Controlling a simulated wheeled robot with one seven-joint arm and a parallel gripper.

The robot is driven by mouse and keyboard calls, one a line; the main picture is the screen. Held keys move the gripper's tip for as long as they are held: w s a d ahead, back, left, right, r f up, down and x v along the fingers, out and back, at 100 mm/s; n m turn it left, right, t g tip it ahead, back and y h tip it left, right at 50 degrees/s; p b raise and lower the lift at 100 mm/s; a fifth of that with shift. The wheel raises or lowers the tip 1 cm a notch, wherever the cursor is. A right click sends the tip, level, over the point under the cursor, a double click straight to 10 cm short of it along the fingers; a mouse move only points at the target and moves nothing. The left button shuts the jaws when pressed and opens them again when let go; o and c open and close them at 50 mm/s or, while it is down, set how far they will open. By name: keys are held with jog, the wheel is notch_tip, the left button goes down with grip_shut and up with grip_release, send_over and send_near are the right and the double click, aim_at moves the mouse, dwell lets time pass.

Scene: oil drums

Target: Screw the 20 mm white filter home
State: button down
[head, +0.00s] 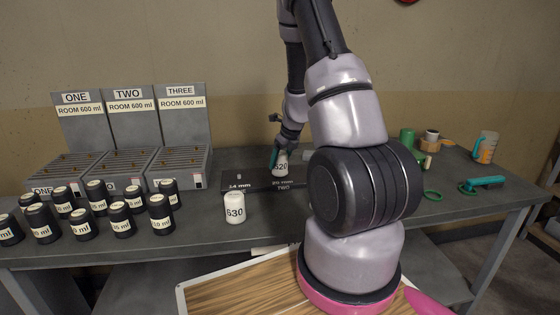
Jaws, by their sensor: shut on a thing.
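My gripper (282,152) is at the back middle of the bench in the head view, pointing down. It is shut on a white filter (281,168) whose label reads like S20. The filter stands about upright at the back part of a dark mounting block (255,186). The block has white print that reads like 14 mm on its left and 20 mm TWO on its right. I cannot tell how deep the filter sits, and its lower end is not clear. A second white filter (235,208), labelled like S30, stands upright in front of the block, apart from my gripper.
Several black labelled jars (122,220) stand at the left, before grey racks marked ONE, TWO and THREE (178,165). My arm hides part of the bench right of the block. Farther right are a green can (407,138), a measuring jug (486,147) and a teal-handled tool (482,183).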

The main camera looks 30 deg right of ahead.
jog(key=shift+f, duration=0.1)
dwell(0.3)
jog(key=m+h, duration=0.1)
jog(key=m, duration=0.1)
jog(key=shift+a+m, duration=0.15)
jog(key=shift+m, duration=0.15)
jog(key=m+h, duration=0.1)
jog(key=m, duration=0.2)
jog(key=shift+m, duration=0.4)
jog(key=m+h, duration=0.1)
jog(key=m, duration=0.2)
jog(key=shift+h, duration=0.3)
jog(key=m+g+h, duration=0.1)
jog(key=m, duration=0.2)
